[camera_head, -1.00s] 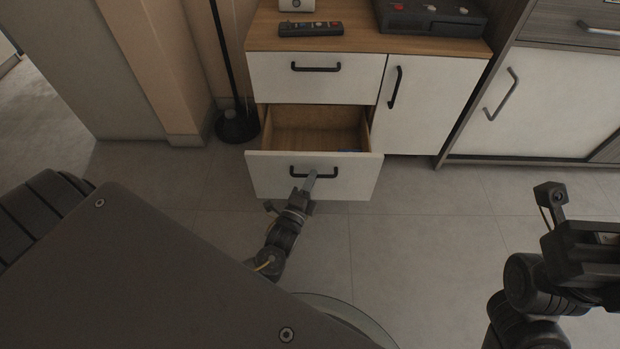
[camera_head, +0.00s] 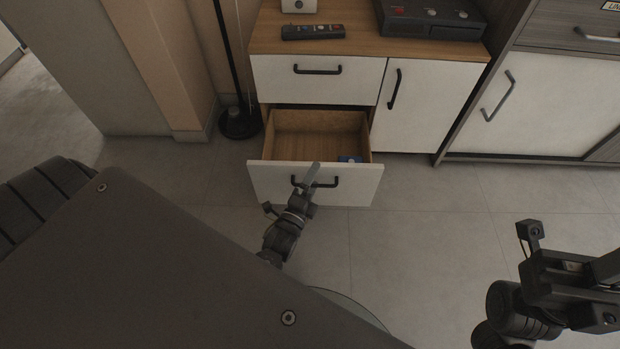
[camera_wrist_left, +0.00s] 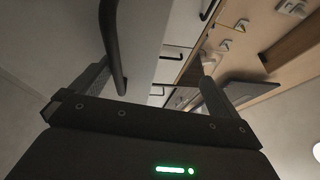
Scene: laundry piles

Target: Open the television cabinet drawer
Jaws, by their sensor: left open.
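The television cabinet (camera_head: 360,44) has a wooden top and white fronts. Its lower drawer (camera_head: 262,184) is pulled out, showing a wooden interior with a small blue item (camera_head: 350,159) at the right. My left gripper (camera_head: 311,174) is at the drawer's black handle (camera_head: 330,184). In the left wrist view the gripper (camera_wrist_left: 155,82) is open, with the handle bar (camera_wrist_left: 111,45) between its fingers, close to the left finger. The upper drawer (camera_head: 318,88) is closed. My right gripper (camera_head: 575,280) is at the lower right; its fingers cannot be made out.
A remote (camera_head: 313,32) and a dark box (camera_head: 432,18) lie on the cabinet top. A black pole with a round base (camera_head: 240,124) stands left of the cabinet. Another cabinet (camera_head: 560,100) stands at the right. The tiled floor (camera_head: 430,240) in front is clear.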

